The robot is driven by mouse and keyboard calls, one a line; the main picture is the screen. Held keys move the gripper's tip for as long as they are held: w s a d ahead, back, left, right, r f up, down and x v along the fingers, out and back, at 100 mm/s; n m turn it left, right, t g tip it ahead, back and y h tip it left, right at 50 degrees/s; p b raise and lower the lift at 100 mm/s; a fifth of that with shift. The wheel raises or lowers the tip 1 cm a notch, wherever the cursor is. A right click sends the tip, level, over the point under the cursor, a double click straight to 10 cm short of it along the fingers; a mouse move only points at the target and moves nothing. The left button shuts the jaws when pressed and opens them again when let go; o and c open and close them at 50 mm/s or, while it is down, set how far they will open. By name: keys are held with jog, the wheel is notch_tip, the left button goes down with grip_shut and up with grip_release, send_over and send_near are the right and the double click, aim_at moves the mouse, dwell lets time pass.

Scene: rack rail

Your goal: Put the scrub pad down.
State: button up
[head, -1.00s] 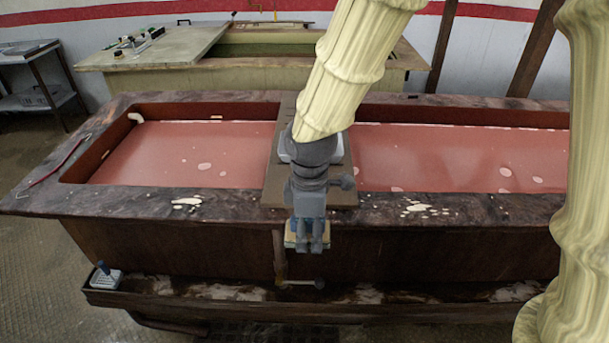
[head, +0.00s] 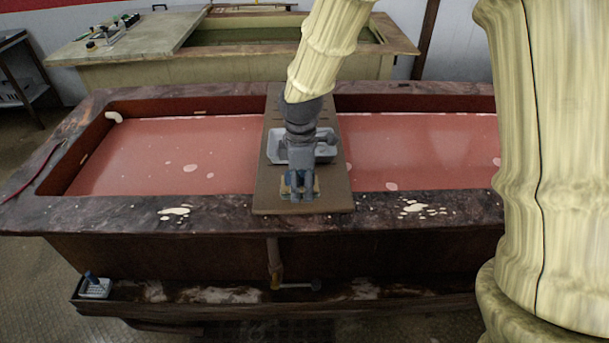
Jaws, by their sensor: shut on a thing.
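My gripper (head: 301,194) is shut on the scrub pad (head: 286,192), a small pad with a pale yellowish edge and a bit of blue above it. The fingers cover most of the pad. In the head view they are over the front part of the brown board (head: 268,205) that lies across the tank. I cannot tell whether the pad touches the board or hangs just above it.
A grey-white tray (head: 278,155) stands on the board behind my gripper. Red liquid (head: 150,160) fills the tank on both sides. A pale block with a blue handle (head: 95,287) sits on the low front ledge at left. A pipe with a valve (head: 275,265) is below the board.

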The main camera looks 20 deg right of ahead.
jog(key=w, duration=0.1)
jog(key=w+d, duration=0.1)
jog(key=w, duration=0.1)
jog(key=w+d+p, duration=0.1)
jog(key=w, duration=0.1)
jog(key=shift+d+f, duration=0.15)
jog(key=shift+f, duration=0.1)
jog(key=shift+f+p, duration=0.8)
jog(key=shift+f, duration=0.95)
jog(key=shift+s, duration=0.1)
jog(key=shift+f, duration=0.25)
